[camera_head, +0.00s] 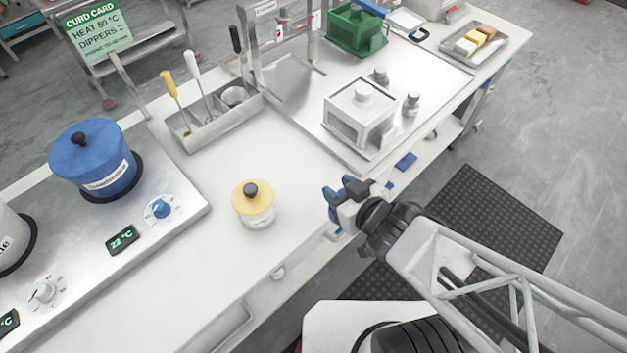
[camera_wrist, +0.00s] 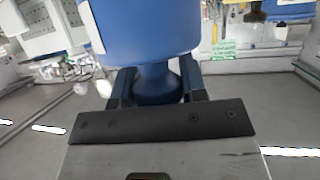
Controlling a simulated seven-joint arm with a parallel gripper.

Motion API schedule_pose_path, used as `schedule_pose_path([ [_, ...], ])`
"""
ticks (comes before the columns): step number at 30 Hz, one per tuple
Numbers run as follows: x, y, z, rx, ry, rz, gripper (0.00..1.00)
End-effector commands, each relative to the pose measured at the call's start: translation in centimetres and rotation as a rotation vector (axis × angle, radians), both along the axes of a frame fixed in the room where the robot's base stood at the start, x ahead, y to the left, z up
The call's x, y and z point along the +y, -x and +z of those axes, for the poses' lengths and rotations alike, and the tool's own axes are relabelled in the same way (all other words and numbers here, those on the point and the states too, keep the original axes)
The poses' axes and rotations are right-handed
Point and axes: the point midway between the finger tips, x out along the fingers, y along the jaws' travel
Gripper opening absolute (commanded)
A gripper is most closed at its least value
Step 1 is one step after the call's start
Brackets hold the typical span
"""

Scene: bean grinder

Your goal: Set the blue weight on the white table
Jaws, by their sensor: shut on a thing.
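The blue weight (camera_wrist: 150,38) fills the upper middle of the wrist view, a wide blue body with a narrow neck and a white patch at its left. My gripper (camera_wrist: 158,88) is shut on its narrow part, with a dark finger on each side. In the head view my gripper (camera_head: 342,200) is near the front edge of the white table (camera_head: 190,262), right of the yellow-lidded jar. Small blue parts show at its tip there; I cannot clearly tell weight from fingers.
A yellow-lidded jar (camera_head: 254,203) stands on the table. A steel hotplate (camera_head: 180,190) with a blue pot (camera_head: 95,160) is at left, a utensil tray (camera_head: 215,122) behind. A white box-shaped press (camera_head: 360,115) stands on a steel tray at right. The table's front left is clear.

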Motion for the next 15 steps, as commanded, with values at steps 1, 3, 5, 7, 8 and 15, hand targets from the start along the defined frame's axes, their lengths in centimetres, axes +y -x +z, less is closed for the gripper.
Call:
schedule_pose_path([
  [1, 0.0, 0.5, -0.2, -0.002, -0.001, 0.007, 0.0],
  [3, 0.1, 1.0, -0.6, 0.0, 0.0, 0.014, 0.0],
  [5, 0.1, 1.4, -0.8, 0.001, 0.0, 0.021, 0.0],
  [7, 0.1, 1.8, -1.1, 0.002, 0.001, 0.025, 0.0],
  [8, 0.1, 1.9, -1.1, 0.002, 0.001, 0.027, 0.0],
  [15, 0.1, 2.2, -1.4, 0.003, 0.001, 0.031, 0.0],
])
